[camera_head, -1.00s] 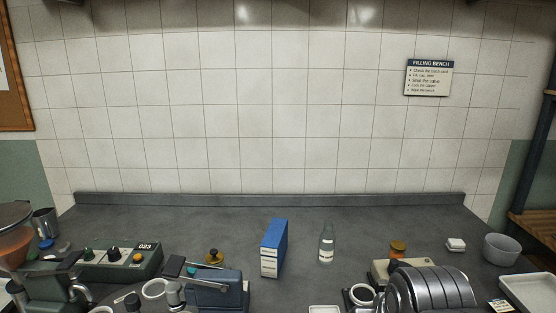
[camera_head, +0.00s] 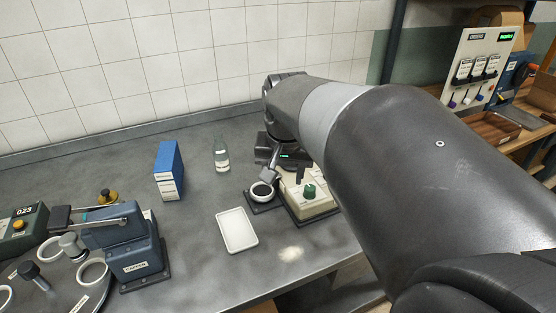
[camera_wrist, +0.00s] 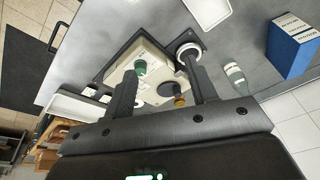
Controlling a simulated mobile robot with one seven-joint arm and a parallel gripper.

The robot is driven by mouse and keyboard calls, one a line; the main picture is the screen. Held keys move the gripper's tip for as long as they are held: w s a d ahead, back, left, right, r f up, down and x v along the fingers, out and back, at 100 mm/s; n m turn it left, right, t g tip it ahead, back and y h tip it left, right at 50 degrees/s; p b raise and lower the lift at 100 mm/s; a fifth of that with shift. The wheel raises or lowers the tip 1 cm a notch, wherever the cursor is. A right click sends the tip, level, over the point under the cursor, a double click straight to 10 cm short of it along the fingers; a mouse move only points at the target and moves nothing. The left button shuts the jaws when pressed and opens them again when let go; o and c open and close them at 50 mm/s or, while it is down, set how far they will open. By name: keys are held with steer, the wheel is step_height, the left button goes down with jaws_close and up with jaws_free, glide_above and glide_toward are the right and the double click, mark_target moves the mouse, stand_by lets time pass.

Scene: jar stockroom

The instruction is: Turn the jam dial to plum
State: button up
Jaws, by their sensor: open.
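A cream machine box (camera_head: 318,207) stands at the bench's front right, under my arm. A green knob (camera_head: 309,191) sits on its top; it also shows in the wrist view (camera_wrist: 141,67). The dial's marks and the word plum are too small to read, so its setting cannot be told. My gripper (camera_head: 284,170) is above the box, fingers pointing down at it. In the wrist view my gripper (camera_wrist: 160,82) is open, with the green knob near one finger and a dark round part (camera_wrist: 169,89) between the fingers. Nothing is held.
A white ring cup (camera_head: 262,190) is attached beside the box. A blue lever machine (camera_head: 133,250) is farther left. An amber jar (camera_wrist: 180,100) stands close behind the box.

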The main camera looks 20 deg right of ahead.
steer(key=w+d+f+m+g, duration=0.2)
steer(key=w+d+f+m, duration=0.1)
steer(key=w+d, duration=0.35)
steer(key=m, duration=0.3)
glide_toward(310, 187)
steer(key=shift+g+y, duration=0.3)
steer(key=shift+y, duration=0.1)
steer(key=f, duration=0.9)
steer(key=shift+w+d+f, duration=0.2)
steer(key=shift+d+f, duration=0.15)
steer(key=c, duration=1)
steer(key=shift+o, duration=0.2)
